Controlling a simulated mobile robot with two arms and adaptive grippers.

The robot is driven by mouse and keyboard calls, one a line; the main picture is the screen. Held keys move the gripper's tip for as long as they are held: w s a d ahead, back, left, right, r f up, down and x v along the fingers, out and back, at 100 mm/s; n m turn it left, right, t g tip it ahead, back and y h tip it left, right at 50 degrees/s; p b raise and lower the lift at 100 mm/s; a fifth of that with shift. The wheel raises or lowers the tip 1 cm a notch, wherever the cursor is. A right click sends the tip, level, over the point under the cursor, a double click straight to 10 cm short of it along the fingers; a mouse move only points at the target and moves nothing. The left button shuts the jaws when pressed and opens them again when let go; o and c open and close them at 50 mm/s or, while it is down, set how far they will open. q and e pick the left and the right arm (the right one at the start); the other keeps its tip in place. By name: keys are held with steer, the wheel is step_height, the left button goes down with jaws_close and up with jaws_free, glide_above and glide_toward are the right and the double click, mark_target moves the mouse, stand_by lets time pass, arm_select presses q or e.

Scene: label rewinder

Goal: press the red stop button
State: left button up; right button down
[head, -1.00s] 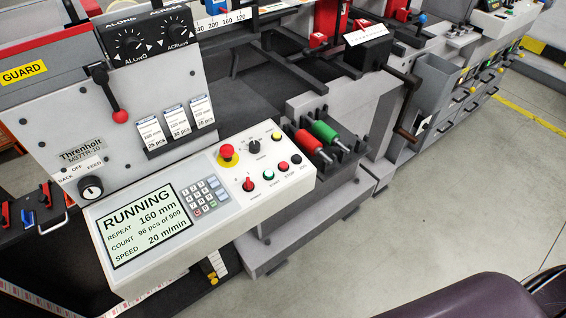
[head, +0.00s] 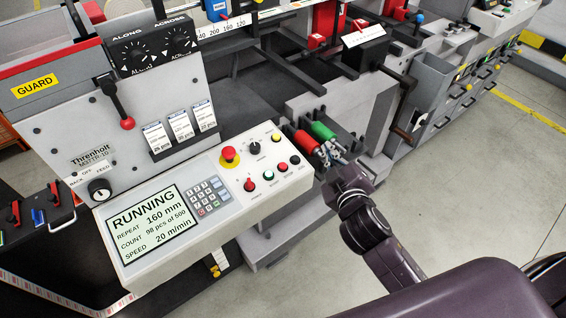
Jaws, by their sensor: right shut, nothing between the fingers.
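The control panel (head: 165,195) carries a small round red button (head: 282,168) between a green button (head: 268,175) and a black one (head: 295,160); its label is too small to read. A larger red mushroom button (head: 229,154) on a yellow base sits further up the panel. My right gripper (head: 328,151) is shut and empty, just right of the panel's right end, by the red and green rollers. It is apart from the red button, and its fingertips are small and hard to make out against the rollers. My left gripper is not in view.
A red rotary knob (head: 249,184) and a black dial (head: 254,147) neighbour the buttons. The red roller (head: 305,141) and green roller (head: 322,130) stand close to my gripper. Open floor lies at the right.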

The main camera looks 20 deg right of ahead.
steer(key=w+a+r+n+t+y, duration=0.2)
steer(key=r+n, duration=0.1)
steer(key=r, duration=0.3)
steer(key=w+a+r+n+t+y, duration=0.1)
steer(key=w+a+r+n+t, duration=0.1)
steer(key=r, duration=0.3)
steer(key=w+a+r+n+g+y, duration=0.15)
steer(key=a+r+n+y, duration=0.45)
steer(key=a+n+y, duration=0.7)
steer(key=n+g+h, duration=0.5)
steer(key=n+g, duration=0.6)
steer(key=n, duration=0.3)
glide_above(283, 167)
steer(key=s+d, duration=0.2)
step_height(283, 167, down, 15)
steer(key=shift+w+a+r, duration=0.1)
steer(key=shift+w+a, duration=0.05)
steer(key=shift+a, duration=0.05)
steer(key=f+b, duration=0.2)
steer(key=f, duration=0.1)
steer(key=w+f+b, duration=0.1)
steer(key=f+b, duration=0.3)
steer(key=f, duration=0.1)
steer(key=shift+w+a+f, duration=0.15)
steer(key=shift+a+f, duration=0.1)
steer(key=shift+f, duration=0.1)
